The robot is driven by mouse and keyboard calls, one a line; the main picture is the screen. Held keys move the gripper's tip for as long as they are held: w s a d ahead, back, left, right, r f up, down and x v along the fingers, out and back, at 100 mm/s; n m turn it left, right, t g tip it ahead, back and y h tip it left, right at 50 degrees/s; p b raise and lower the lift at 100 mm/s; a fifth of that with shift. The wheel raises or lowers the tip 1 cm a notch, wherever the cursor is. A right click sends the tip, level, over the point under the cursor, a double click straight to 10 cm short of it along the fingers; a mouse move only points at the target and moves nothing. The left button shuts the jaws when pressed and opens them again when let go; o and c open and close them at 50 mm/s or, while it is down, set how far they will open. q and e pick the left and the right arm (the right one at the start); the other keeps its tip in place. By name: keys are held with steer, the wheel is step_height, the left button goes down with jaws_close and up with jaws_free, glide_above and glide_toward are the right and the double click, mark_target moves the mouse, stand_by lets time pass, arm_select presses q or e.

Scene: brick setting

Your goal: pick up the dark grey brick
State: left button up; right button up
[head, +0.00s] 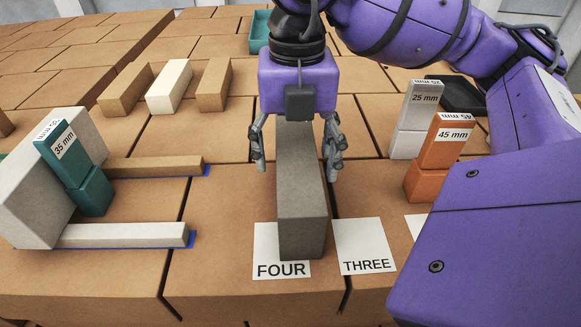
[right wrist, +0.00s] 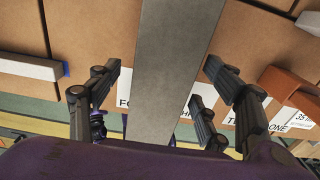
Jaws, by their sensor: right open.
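The dark grey brick (head: 301,187) lies lengthwise away from me at the middle of the head view, its near end over the FOUR card. In the right wrist view the brick (right wrist: 174,65) runs down the middle of the picture. My right gripper (head: 298,165) is open, its fingers on either side of the brick. In the right wrist view both sides of the gripper (right wrist: 165,112) show, with gaps between the fingers and the brick. The brick's far end is hidden behind my gripper in the head view. My left gripper is not in view.
Cards reading FOUR (head: 262,245) and THREE (head: 364,246) lie by the brick's near end. Teal blocks (head: 80,175) and a pale block (head: 33,195) stand left. Orange blocks (head: 438,157) and a grey 25 mm block (head: 420,105) stand right. Three bricks (head: 168,87) lie behind left.

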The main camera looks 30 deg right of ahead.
step_height(320, 180, down, 4)
steer(key=shift+d+f, duration=0.15)
steer(key=shift+f, duration=0.1)
steer(key=shift+r, duration=0.1)
jaws_close()
stand_by(0.4)
